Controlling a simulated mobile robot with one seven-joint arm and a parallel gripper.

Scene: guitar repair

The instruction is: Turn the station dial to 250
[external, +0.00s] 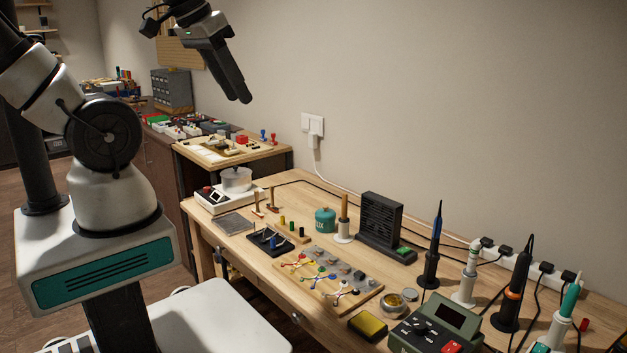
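The soldering station (437,328) is a dark green-grey box with a small dark screen (457,313) and a red switch (451,347). It stands at the front right of the workbench, cut off by the bottom edge of the picture. Small dark controls show on its sloped face; which one is the dial, and its setting, are too small to read. My gripper (240,98) hangs high in the air at the upper left, well apart from the station, pointing down. Its fingers are seen nearly side-on, so I cannot tell whether they are open; nothing shows between them.
Soldering irons in holders, including a blue one (436,240), and a power strip (528,265) stand behind and right of the station. A yellow sponge (368,326) and a wooden board with wires (328,279) lie left of it. A black fume extractor (380,222) stands near the wall.

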